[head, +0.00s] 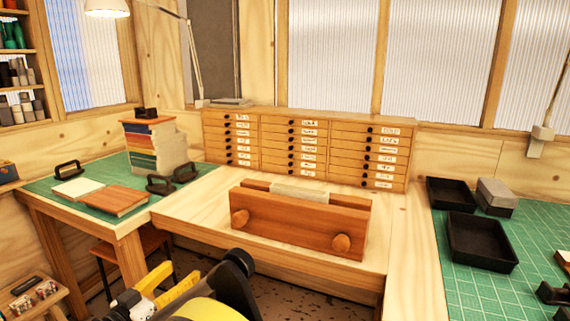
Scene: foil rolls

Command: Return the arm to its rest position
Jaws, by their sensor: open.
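Parts of my own arm, black, yellow and white, show at the bottom edge, left of the middle, in front of the wooden bench (185,212). I cannot make out gripper fingers among them, so my gripper is not seen in this view. Small patterned rolls (47,289) lie in a wooden holder on a low stand at the bottom left. A wooden press (295,226) with two round knobs stands on the middle bench and clamps a pale block (300,192).
A drawer cabinet (308,146) stands behind the press. The left green-topped table (50,190) holds boards, black-handled tools and a book stack (154,145). The right green mat (475,285) carries black trays (482,242) and a grey block (496,193). The bench's left part is clear.

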